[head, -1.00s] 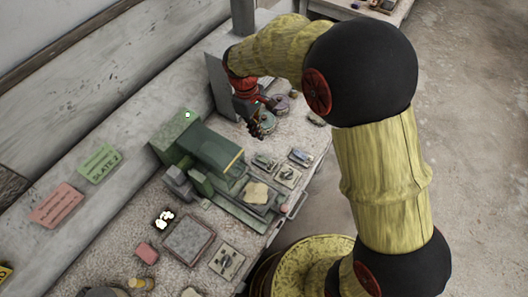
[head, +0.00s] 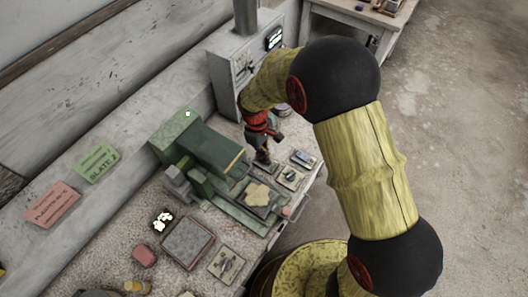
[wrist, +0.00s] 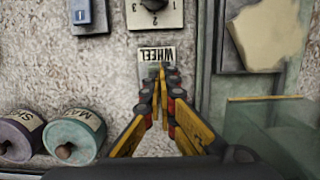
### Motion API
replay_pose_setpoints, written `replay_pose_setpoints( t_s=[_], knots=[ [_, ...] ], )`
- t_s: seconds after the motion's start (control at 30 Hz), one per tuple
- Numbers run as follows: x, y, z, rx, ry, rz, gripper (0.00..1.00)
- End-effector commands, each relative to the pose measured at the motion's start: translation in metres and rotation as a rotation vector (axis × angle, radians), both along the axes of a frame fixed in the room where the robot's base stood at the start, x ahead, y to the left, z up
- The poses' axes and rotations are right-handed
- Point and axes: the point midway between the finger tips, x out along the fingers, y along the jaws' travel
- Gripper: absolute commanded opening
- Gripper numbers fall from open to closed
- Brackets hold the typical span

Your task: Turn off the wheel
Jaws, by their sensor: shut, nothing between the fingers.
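In the wrist view a small plate marked WHEEL (wrist: 157,54) lies upside down in the picture, just beyond my fingertips. My gripper (wrist: 163,72) is shut and empty, its fingers pointing at the lower part of this plate. They hide whatever switch sits there, so I cannot tell its position or whether the fingers touch it. In the head view my gripper (head: 263,164) is low over the bench beside the green machine (head: 215,150). A green light (head: 188,113) shows on top of the machine.
A dial plate with numbers (wrist: 155,12) lies beyond the WHEEL plate. A blue switch plate (wrist: 88,15) is at upper left. A pale slab (wrist: 265,32) is at right.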

Motion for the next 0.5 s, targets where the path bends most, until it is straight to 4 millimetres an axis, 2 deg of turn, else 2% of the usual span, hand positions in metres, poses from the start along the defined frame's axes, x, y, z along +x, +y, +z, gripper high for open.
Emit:
replay_pose_setpoints(
  t_s=[0.5],
  knots=[
    [-0.0015, -0.0021, -0.0045, 0.036, -0.025, -0.003, 0.00]
  ],
)
